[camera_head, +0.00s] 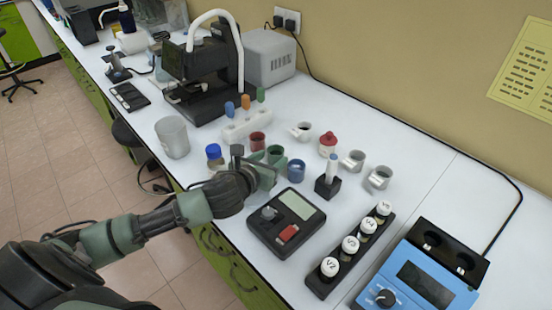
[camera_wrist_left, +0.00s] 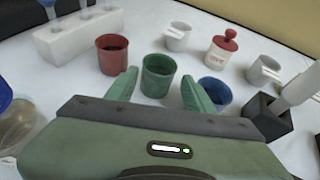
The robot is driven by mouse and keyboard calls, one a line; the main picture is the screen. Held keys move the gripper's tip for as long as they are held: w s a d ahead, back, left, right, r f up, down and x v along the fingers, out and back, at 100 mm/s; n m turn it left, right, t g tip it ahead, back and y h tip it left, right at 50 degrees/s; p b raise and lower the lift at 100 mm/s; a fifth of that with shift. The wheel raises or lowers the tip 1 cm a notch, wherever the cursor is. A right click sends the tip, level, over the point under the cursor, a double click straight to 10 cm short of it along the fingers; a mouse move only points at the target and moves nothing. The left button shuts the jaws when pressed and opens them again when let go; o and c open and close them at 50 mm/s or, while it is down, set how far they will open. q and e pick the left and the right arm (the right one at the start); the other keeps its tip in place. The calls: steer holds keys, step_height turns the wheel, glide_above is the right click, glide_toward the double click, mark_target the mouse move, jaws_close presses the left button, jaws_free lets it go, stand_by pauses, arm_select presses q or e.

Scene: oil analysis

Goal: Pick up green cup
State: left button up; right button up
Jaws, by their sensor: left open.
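The green cup (camera_head: 275,154) stands upright on the white bench, between a red cup (camera_head: 257,141) and a blue cup (camera_head: 296,170). In the left wrist view the green cup (camera_wrist_left: 157,76) is just beyond my fingertips, near the middle of the gap between them. My left gripper (camera_head: 256,166) is open and empty, low over the bench on the near side of the cup. Its two green fingers also show in the left wrist view (camera_wrist_left: 158,90), one on each side of the cup's lower part. I cannot tell whether they touch it. My right gripper is not in view.
A blue-capped bottle (camera_head: 214,157) stands left of my gripper. A black device with a screen (camera_head: 287,222) lies in front. Behind are a white rack (camera_head: 245,125), a red-lidded jar (camera_head: 328,145) and white cups (camera_head: 353,162). A black pen stand (camera_head: 328,187) is at the right.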

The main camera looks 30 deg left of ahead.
mark_target(272, 157)
arm_select(q)
steer(key=x, duration=0.4)
steer(key=shift+w+a+f, duration=0.1)
steer(key=shift+w+f, duration=0.1)
steer(key=shift+w, duration=0.05)
steer(key=c, duration=1.1)
steer(key=shift+c, duration=0.2)
